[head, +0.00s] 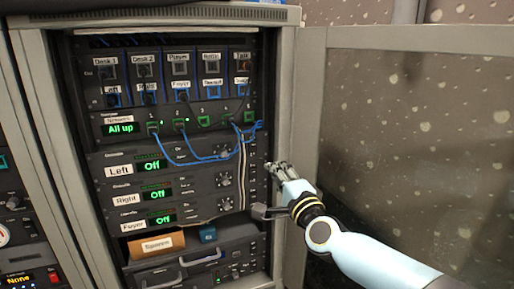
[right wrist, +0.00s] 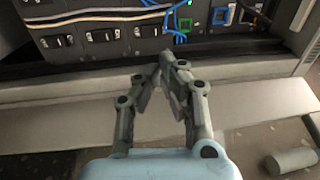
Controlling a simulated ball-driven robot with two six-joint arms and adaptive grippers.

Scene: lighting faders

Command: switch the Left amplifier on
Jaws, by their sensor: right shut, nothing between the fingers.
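The Left amplifier (head: 200,178) is in the rack in the head view, with a white "Left" label (head: 118,169) and a green display (head: 153,166) reading "Off". A column of small dark switches (head: 253,168) runs along the right end of the amplifiers. In the right wrist view several black rocker switches (right wrist: 102,35) line the top left; their labels are too small to read. My right gripper (head: 276,168) is shut and empty, at the rack's right side near that column. In the right wrist view its fingertips (right wrist: 168,60) are together, apart from the switches. My left gripper is not in view.
The Right (head: 129,199) and Foyer (head: 131,226) labels sit below, their displays also reading "Off". Blue cables (head: 190,157) hang across the Left amplifier's top. The rack's right frame post (head: 284,95) stands close to my gripper. A grey cylinder (right wrist: 290,160) shows at the right wrist view's lower right.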

